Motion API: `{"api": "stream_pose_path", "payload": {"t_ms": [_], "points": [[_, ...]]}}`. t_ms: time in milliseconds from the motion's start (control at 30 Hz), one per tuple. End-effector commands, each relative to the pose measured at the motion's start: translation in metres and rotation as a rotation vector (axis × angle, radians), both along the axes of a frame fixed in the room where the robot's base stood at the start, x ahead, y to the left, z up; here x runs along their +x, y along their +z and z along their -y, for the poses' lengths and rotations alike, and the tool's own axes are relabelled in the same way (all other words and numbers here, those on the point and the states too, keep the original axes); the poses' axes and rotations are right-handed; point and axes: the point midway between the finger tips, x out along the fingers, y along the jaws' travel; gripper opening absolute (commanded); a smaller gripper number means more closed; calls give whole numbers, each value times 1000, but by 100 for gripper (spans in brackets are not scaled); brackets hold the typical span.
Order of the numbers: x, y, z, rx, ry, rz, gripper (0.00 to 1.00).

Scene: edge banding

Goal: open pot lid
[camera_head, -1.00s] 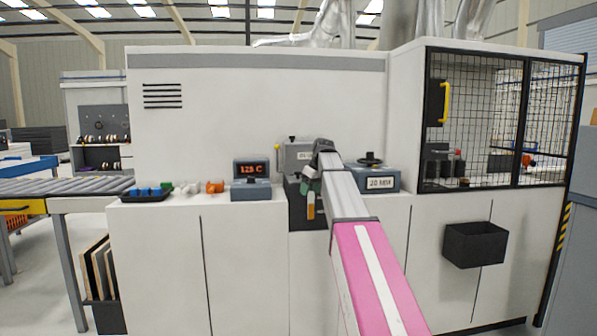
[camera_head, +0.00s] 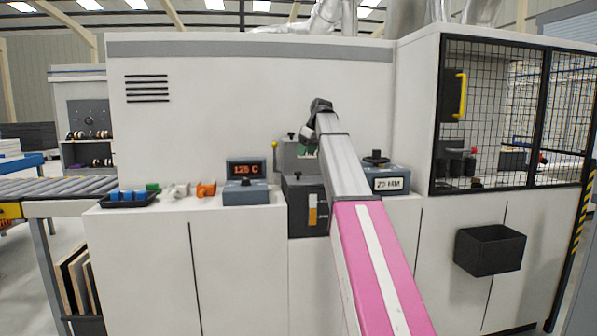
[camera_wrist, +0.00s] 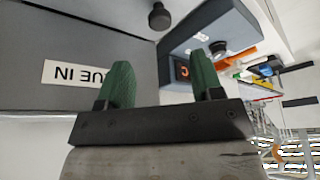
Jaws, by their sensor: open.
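The grey glue pot (camera_head: 288,156) sits on the machine's front ledge, partly hidden behind my arm. A small dark knob (camera_head: 291,135) stands on its top. In the wrist view, the pot's grey face (camera_wrist: 60,35) fills the upper left, with a white label (camera_wrist: 84,75) ending in "UE IN", upside down. A black round knob (camera_wrist: 159,16) shows beyond the fingers. My gripper (camera_wrist: 160,62) has two green fingers spread apart with nothing between them. In the head view my gripper (camera_head: 308,146) is in front of the pot's upper part; contact cannot be told.
A temperature display (camera_head: 246,170) reading about 125 C stands left of the pot. A dial box (camera_head: 388,183) stands to the right. A blue-filled tray (camera_head: 128,198) and small coloured parts lie further left. A mesh guard (camera_head: 500,110) and a black bin (camera_head: 490,249) are at right.

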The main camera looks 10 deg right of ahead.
Motion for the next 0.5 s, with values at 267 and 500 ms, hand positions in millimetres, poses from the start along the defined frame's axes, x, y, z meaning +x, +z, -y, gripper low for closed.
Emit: {"api": "stream_pose_path", "payload": {"t_ms": [267, 500], "points": [[12, -46, -13, 0, 0, -3, 60], [22, -77, -22, 0, -1, -2, 60]]}}
